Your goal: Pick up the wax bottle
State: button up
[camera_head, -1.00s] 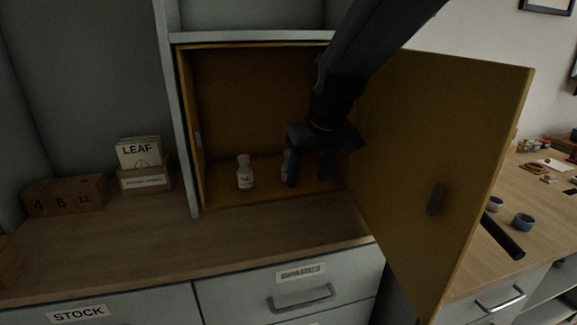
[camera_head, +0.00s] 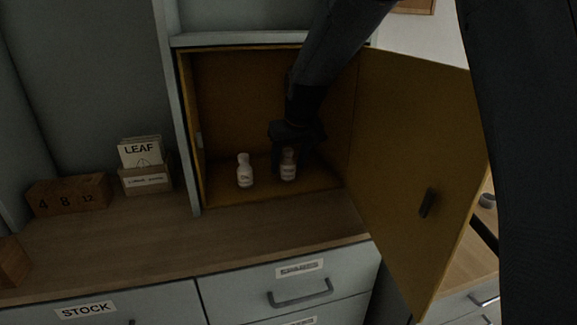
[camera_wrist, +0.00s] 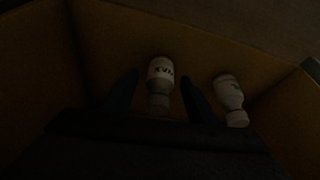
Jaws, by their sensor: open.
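The wax bottle (camera_head: 288,166) is a small pale bottle standing upright on the right inside the open yellow-brown cabinet. In the wrist view its label on the bottle (camera_wrist: 160,72) reads upside down as WAX. My gripper (camera_wrist: 159,82) is open, with one finger on each side of this bottle; contact cannot be told in the dim light.
A second white bottle (camera_head: 245,171) stands to the left in the cabinet and also shows at the right of the wrist view (camera_wrist: 230,98). The open cabinet door (camera_head: 410,160) hangs to the right.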

jog(key=shift+x, duration=0.95)
jog(key=c, duration=1.2)
jog(key=shift+r, duration=0.15)
